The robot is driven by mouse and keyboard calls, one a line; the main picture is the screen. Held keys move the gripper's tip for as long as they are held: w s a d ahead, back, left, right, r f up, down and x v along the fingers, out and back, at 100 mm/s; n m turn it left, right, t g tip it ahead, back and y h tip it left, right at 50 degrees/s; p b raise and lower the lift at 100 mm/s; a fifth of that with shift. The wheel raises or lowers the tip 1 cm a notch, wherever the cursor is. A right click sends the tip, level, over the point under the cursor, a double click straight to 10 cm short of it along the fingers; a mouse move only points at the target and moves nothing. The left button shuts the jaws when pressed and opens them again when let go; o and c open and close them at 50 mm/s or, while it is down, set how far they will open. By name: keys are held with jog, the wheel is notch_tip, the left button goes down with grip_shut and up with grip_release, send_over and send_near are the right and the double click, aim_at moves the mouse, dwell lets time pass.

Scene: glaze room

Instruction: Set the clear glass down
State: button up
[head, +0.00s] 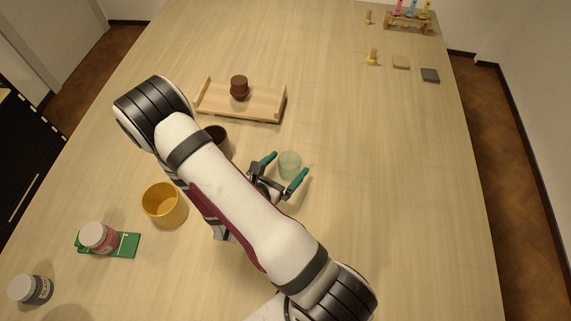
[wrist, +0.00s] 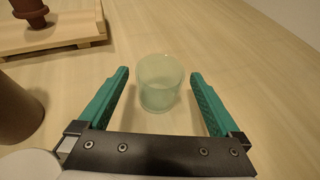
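The clear glass (head: 290,163) is a small, pale greenish see-through tumbler. It stands upright on the wooden table (head: 375,150) near the middle. My gripper (head: 284,172) is open, with its teal fingers apart. In the wrist view the glass (wrist: 159,82) stands just ahead of and between the fingertips of my gripper (wrist: 159,80). A gap shows on both sides, so neither finger touches it. The base of the glass appears to rest on the table.
A wooden tray (head: 215,103) with a brown pot (head: 239,85) lies behind. A dark brown cup (head: 221,138) is left of the gripper, partly behind my arm. A yellow cup (head: 158,211) and a jar (head: 98,237) on a green mat (head: 126,246) stand left.

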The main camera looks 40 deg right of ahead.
jog(key=shift+r, duration=0.15)
jog(key=v, duration=1.2)
jog(key=s+d+r+m+g+y, duration=0.35)
jog(key=s+r+m+g, duration=0.5)
jog(key=m, duration=0.75)
jog(key=s+a+r+m+t+y, duration=0.1)
jog(key=s+a+r+m+y, duration=0.1)
jog(key=a+m+y, duration=0.3)
jog(key=s+a+r+m+t+y, duration=0.2)
jog(key=a+r+m+y, duration=0.1)
jog(key=a+m+y, duration=0.2)
jog(key=shift+a+r+m+y, duration=0.3)
jog(key=shift+a+m, duration=0.35)
jog(key=shift+m, duration=0.35)
